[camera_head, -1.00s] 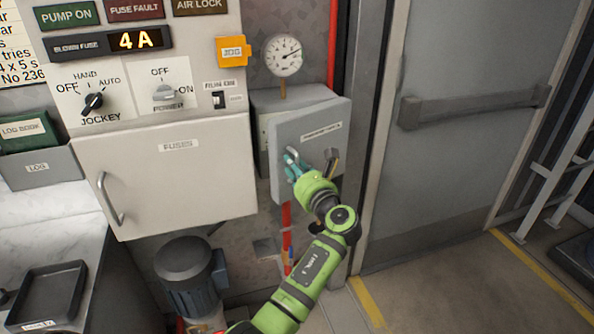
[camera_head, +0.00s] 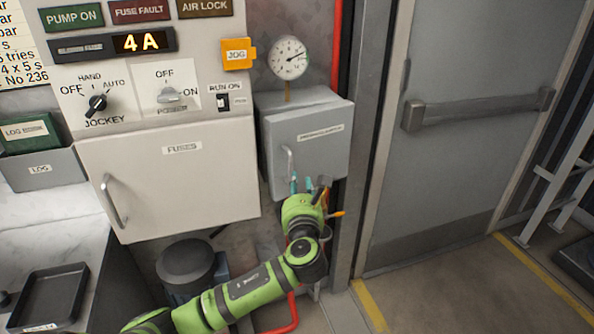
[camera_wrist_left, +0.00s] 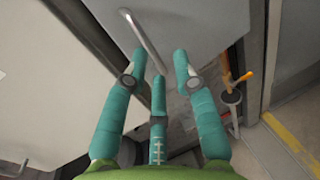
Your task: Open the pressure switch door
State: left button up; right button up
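The pressure switch box is a grey cabinet right of the fuse panel in the head view. Its door (camera_head: 325,148) carries a label and looks shut or nearly shut against the box. The door's silver bar handle (camera_head: 289,160) is near the door's left edge. My left gripper (camera_head: 304,183) is just below the handle, pointing up at the door. In the left wrist view, its teal fingers (camera_wrist_left: 159,72) are spread, with nothing held. The handle (camera_wrist_left: 146,42) lies just beyond the fingertips; whether they touch cannot be told. My right gripper is out of view.
The white fuses cabinet (camera_head: 170,180) stands to the left, a pressure gauge (camera_head: 289,57) above the box, and a grey door with a push bar (camera_head: 480,110) to the right. A lever with an orange handle (camera_wrist_left: 243,76) and a red pipe (camera_head: 283,325) are below the box.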

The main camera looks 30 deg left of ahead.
pick_arm(q)
jog(key=x, duration=0.5)
jog(key=shift+w+a+p, duration=0.15)
jog(key=shift+w+p, duration=0.15)
jog(key=shift+p, duration=0.05)
grip_shut()
grip_release()
jog(key=v, duration=1.2)
jog(key=shift+r, duration=0.1)
jog(key=shift+c, duration=0.5)
